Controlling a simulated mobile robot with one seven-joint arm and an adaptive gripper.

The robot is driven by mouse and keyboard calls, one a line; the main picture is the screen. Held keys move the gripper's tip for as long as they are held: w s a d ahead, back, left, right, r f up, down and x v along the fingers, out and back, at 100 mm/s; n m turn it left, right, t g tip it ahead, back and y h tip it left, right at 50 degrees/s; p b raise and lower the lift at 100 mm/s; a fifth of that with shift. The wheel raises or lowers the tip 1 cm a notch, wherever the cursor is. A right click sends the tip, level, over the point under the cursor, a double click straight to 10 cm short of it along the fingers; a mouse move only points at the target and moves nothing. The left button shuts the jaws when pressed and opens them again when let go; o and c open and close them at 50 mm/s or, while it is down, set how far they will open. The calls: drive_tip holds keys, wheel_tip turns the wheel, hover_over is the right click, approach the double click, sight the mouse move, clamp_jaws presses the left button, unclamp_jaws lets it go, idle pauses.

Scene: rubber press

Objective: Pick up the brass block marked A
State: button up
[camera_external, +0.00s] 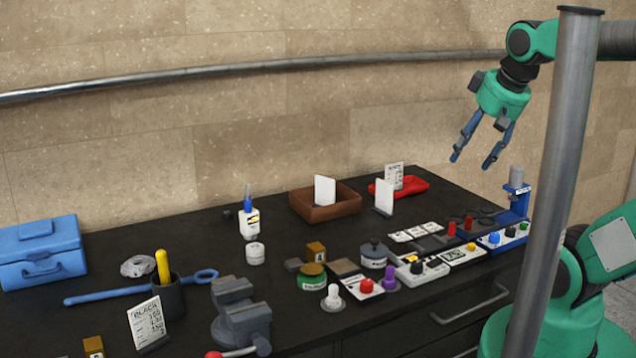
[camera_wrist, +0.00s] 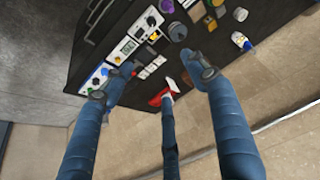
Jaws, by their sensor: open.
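A small brass block (camera_external: 316,252) with a dark mark on its face stands mid-table, behind a green jar. A second brass block (camera_external: 93,347) with a mark is cut off at the bottom left edge. The marks are too small for me to tell which is A. My gripper (camera_external: 471,161) is open and empty, high above the right end of the table, well to the right of both blocks. In the wrist view its blue fingers (camera_wrist: 155,85) are spread with nothing between them; small brown and yellow items show at the top, not clearly readable.
A brown tray (camera_external: 325,214) and a red tray (camera_external: 415,188) hold cards at the back. A green jar (camera_external: 311,281), grey pot (camera_external: 374,257) and button boxes crowd the middle and right. A vise (camera_external: 240,318) stands front left. A grey post (camera_external: 556,170) rises at right.

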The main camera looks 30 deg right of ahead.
drive_tip(key=w, duration=0.1)
drive_tip(key=n+g+p, duration=0.2)
drive_tip(key=n+g, duration=0.4)
drive_tip(key=n, duration=1.2)
hover_over(316, 246)
wheel_tip(316, 246, down, 23)
drive_tip(key=shift+f, duration=0.2)
drive_tip(key=shift+f, duration=0.1)
drive_tip(key=shift+f+b, duration=0.55)
drive_tip(key=shift+f, duration=3.65)
